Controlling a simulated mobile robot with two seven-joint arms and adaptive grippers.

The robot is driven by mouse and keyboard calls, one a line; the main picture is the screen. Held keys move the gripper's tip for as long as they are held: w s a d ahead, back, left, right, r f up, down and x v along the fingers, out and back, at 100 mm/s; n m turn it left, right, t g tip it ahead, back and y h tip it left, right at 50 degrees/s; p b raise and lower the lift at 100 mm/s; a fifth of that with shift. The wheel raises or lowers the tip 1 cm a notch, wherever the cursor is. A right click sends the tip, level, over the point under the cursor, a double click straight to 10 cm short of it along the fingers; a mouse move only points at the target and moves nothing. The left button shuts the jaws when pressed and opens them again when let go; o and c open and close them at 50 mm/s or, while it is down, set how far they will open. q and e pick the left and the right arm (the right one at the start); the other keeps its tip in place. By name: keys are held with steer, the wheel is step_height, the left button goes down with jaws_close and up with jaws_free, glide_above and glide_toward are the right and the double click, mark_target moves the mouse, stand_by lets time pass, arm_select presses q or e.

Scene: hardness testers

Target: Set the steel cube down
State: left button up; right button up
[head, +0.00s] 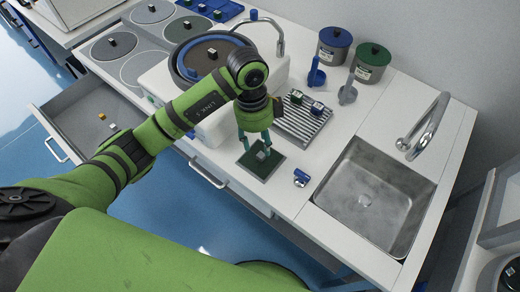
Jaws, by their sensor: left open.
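A small grey steel cube (264,154) sits on a dark green square mat (259,170) near the front edge of the white counter, left of the sink. My left gripper (256,145) is pointed down over the mat. Its two green fingers are open and apart, with the tips close to the cube. I cannot tell whether a finger touches the cube. My right gripper is not in view.
A striped rack (302,124) with small cubes lies right behind the mat. A steel sink (372,197) is at right, with a small blue-and-silver item (301,178) before it. A polishing machine (206,60) stands behind my arm. An open drawer (86,117) juts out at left.

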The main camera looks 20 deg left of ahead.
arm_select(q)
step_height(320, 180, up, 7)
steer(key=shift+w+a, duration=0.15)
steer(key=shift+a, duration=0.25)
steer(key=shift+r, duration=0.1)
